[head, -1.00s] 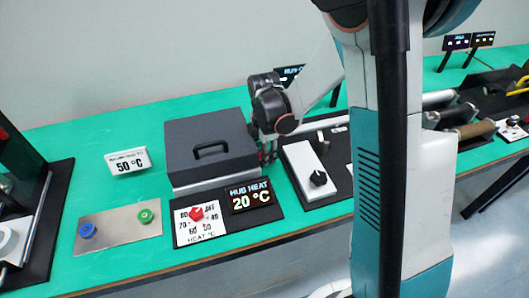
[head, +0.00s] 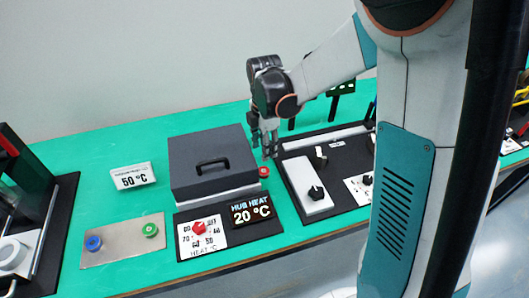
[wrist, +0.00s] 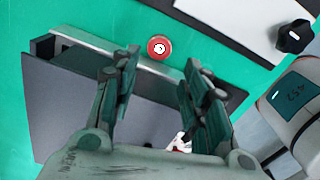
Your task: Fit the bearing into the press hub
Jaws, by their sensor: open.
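My gripper (head: 268,148) points down with open, empty fingers beside the right side of the grey lidded box (head: 207,165). A small red ring with a pale centre (head: 264,171) lies on the green bench just below the fingers. In the wrist view the red ring (wrist: 159,48) shows beyond and between the two fingertips (wrist: 160,72), apart from them. A blue ring (head: 93,243) and a green ring (head: 150,230) sit on a metal plate (head: 120,246). A white ring-shaped hub (head: 12,253) sits at the left press (head: 45,215), partly cut off. Which ring is the bearing is not labelled.
The hub heat display (head: 251,212) reads 20 °C, beside a red heat dial (head: 199,228). Right of the gripper, a black base carries a white block with a black knob (head: 316,193). Green bench behind the box is free.

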